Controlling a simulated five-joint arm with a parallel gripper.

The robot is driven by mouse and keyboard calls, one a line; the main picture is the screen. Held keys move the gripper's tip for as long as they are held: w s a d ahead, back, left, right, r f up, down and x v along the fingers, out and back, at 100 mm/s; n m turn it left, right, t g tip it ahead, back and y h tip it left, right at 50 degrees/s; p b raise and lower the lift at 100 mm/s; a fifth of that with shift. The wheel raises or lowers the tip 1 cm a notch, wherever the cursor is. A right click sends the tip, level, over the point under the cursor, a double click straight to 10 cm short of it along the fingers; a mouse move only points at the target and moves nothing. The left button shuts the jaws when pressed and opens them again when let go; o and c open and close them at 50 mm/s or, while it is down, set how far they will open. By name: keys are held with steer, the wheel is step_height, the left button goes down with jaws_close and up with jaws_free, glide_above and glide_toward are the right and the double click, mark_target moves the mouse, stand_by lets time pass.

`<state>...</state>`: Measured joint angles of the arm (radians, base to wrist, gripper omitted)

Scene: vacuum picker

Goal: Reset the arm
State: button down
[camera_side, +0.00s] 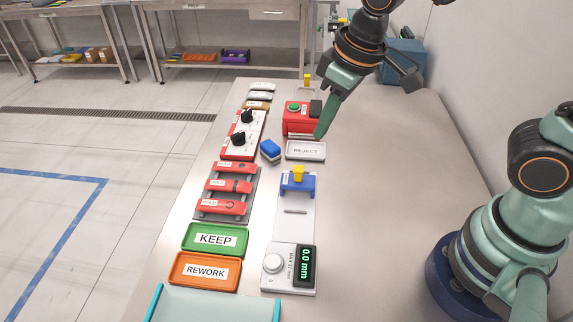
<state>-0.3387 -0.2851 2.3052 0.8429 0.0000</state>
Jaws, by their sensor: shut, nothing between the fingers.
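My gripper (321,130) points down and to the left at the far part of the table. Its fingers are shut, with nothing seen between them. I cannot tell whether the tip touches either.
A blue block (270,150) lies left of the REJECT tray. A red-and-white dial panel (247,122), red HOLD clamps (230,187), green KEEP tray (215,252), orange REWORK tray (186,281) and gauge reading 0.0 mm (303,275) line the left. The table's right side (390,190) is clear.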

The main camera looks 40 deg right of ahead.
steer(key=s+d+r+m+t, duration=0.1)
steer(key=d+r+m, duration=0.1)
steer(key=d, duration=0.3)
steer(key=s+d+r+m+t+h, duration=0.1)
steer(key=d+r, duration=0.1)
steer(key=d, duration=0.4)
steer(key=shift+s+r+m+t, duration=0.3)
steer(key=shift+s+r+m, duration=0.1)
